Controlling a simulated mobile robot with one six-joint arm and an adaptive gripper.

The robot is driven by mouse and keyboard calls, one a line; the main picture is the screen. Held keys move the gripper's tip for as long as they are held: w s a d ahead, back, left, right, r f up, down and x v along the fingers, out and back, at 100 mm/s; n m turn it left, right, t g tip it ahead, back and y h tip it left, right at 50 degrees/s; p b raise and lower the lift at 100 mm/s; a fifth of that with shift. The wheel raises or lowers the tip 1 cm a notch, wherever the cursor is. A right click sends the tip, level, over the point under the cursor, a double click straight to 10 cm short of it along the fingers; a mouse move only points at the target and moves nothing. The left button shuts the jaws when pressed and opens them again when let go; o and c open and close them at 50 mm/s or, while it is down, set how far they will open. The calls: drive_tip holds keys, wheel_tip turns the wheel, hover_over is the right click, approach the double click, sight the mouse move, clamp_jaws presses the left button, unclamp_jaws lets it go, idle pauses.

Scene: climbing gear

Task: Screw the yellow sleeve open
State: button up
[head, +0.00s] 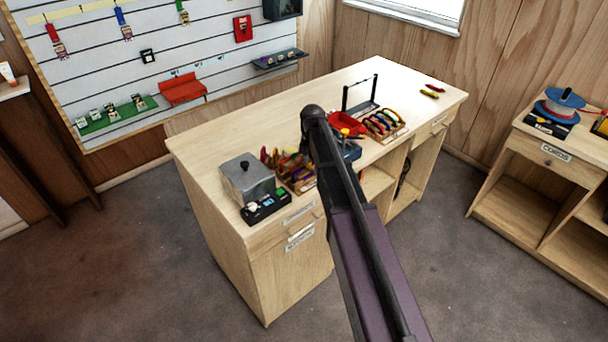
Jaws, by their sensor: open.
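I cannot make out the yellow sleeve for certain. A small yellow item (429,95) lies near the far right end of the wooden workbench (240,134), beside a small red item (436,87). Several coloured pieces that look like carabiners stand in a wooden rack (398,133) at the right of the bench, too small to tell a sleeve on any. My arm (365,240) reaches up from the bottom edge over the bench's front. Its far end bends away and hides part of the bench; my gripper does not show.
A grey metal box (247,178) and a black device (265,208) stand at the bench's near left corner. Another wooden rack (300,180) is beside them. A red tray (345,122) and a black frame (345,95) stand farther back. The bench's back left is clear.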

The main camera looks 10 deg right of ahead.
sight(308, 164)
drive_tip(key=shift+s+d, duration=0.2)
drive_tip(key=shift+s, duration=0.15)
drive_tip(key=shift+f+b, duration=0.25)
drive_tip(key=shift+b, duration=0.05)
drive_tip(key=shift+f+b, duration=1.15)
drive_tip(key=shift+w, duration=0.1)
idle(0.5)
drive_tip(key=shift+w+a, duration=0.35)
drive_tip(key=shift+w, duration=0.2)
drive_tip(key=shift+w+a, duration=0.35)
drive_tip(key=shift+w, duration=0.2)
drive_tip(key=shift+r, duration=0.15)
